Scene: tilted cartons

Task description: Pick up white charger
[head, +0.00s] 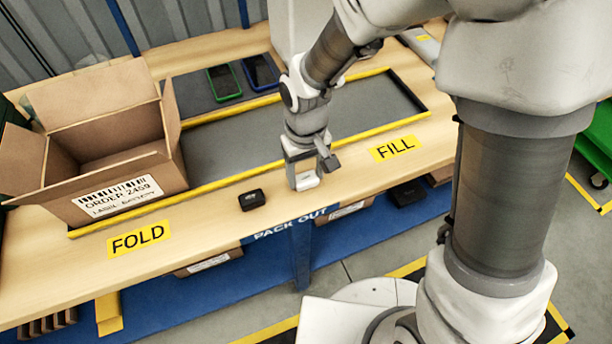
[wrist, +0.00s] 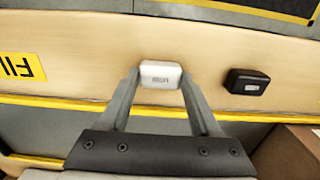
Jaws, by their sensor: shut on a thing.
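The white charger (wrist: 160,75) is a small white block with rounded edges and dark print on its face. In the wrist view it sits between the two fingertips of my gripper (wrist: 160,84), which is shut on it. In the head view the charger (head: 307,181) shows at the lower end of my gripper (head: 304,172), at the front part of the wooden table. It is at or very near the table top; I cannot tell whether it touches the wood. The fingers hide its sides.
A black charger-like block (head: 252,199) lies just left of my gripper, also in the wrist view (wrist: 247,82). An open carton (head: 125,190) stands at the left. Two phones (head: 224,83) lie behind. Yellow strips (head: 225,187) edge the grey recess. Wood near the FILL label (head: 395,147) is clear.

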